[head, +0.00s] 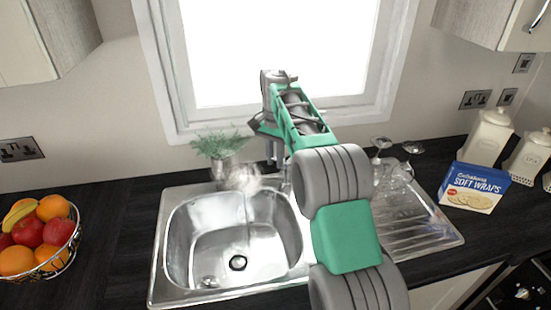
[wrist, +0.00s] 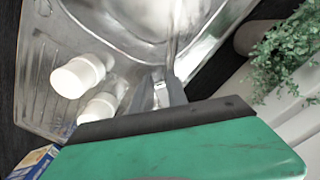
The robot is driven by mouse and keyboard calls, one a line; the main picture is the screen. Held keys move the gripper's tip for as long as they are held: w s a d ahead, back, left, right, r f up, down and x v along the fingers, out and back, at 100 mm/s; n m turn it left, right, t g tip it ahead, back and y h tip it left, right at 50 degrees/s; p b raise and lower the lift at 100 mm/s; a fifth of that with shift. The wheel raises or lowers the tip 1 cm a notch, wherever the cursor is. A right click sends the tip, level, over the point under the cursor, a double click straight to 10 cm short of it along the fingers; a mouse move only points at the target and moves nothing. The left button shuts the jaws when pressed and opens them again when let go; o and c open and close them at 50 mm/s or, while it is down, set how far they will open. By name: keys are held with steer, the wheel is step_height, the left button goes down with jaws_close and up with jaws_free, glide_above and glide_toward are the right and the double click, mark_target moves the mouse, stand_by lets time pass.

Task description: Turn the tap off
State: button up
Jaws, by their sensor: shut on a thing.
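The sink (head: 180,245) is a steel basin in the dark worktop below the window. A thin stream of water (head: 247,212) seems to fall into the bowl. My gripper (head: 274,155) points down at the sink's back edge, and my arm hides most of the tap in the head view. In the wrist view the chrome tap (wrist: 176,40) rises just beyond my fingertips. My gripper (wrist: 163,92) is shut on a small shiny metal part there, which looks like the tap handle. Its exact turn is hard to tell.
A green plant (head: 222,146) stands left of my gripper, behind the sink. Clear glasses (head: 392,172) stand right of my arm by the drainer (head: 425,225). A soft wraps box (head: 475,187) is further right. A fruit basket (head: 40,240) stands at left.

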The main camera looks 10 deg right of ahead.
jaws_close()
stand_by(0.8)
